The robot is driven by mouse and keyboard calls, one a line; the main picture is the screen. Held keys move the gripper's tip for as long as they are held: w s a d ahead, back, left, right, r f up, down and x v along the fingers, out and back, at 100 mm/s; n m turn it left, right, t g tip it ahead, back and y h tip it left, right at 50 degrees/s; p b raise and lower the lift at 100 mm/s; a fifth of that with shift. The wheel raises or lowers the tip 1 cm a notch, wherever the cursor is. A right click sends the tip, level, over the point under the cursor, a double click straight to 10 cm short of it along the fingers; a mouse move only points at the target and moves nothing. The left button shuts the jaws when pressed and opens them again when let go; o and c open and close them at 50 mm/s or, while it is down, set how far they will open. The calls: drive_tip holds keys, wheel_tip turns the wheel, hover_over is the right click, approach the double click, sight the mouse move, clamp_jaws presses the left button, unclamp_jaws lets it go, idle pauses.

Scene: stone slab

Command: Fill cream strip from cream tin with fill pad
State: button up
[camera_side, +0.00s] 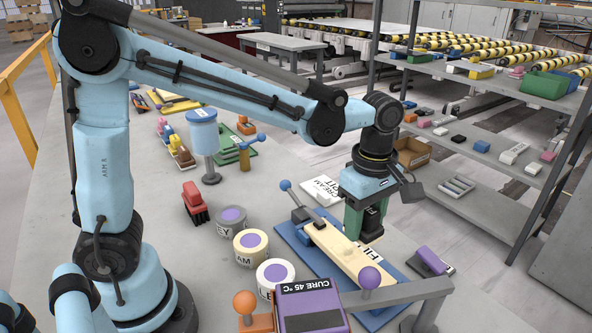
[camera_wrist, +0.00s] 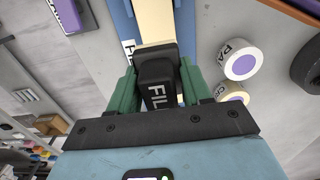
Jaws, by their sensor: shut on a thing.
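My gripper (camera_side: 371,218) has green fingers shut on the black fill pad (camera_wrist: 158,92), whose side reads "FIL". In the side view the pad is just above or on the far part of the cream strip (camera_side: 338,247); contact cannot be told. The strip lies on a blue board and also shows ahead of the pad in the wrist view (camera_wrist: 154,20). The cream tin (camera_side: 251,256), lettered "AM", stands left of the board with a purple disc on top.
A grey tin (camera_side: 230,228) and a pale tin (camera_side: 264,287) flank the cream tin. A purple "CURE 45 °C" unit (camera_side: 312,307) stands at the strip's near end. A purple tool (camera_side: 430,260) lies right of the board. A white card (camera_side: 322,190) lies behind.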

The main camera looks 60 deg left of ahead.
hover_over(359, 262)
drive_tip(key=shift+a+f, duration=0.15)
drive_tip(key=shift+f, duration=2.3)
drive_tip(key=shift+f, duration=1)
drive_tip(key=shift+a+r, duration=0.1)
drive_tip(key=shift+a, duration=1.85)
drive_tip(key=shift+d+f, duration=0.15)
drive_tip(key=shift+d, duration=0.55)
drive_tip(key=shift+d+f, duration=0.1)
drive_tip(key=shift+d, duration=0.55)
drive_tip(key=shift+c, duration=0.4)
drive_tip(key=shift+d+f, duration=0.1)
drive_tip(key=shift+d, duration=0.65)
drive_tip(key=shift+c, duration=1)
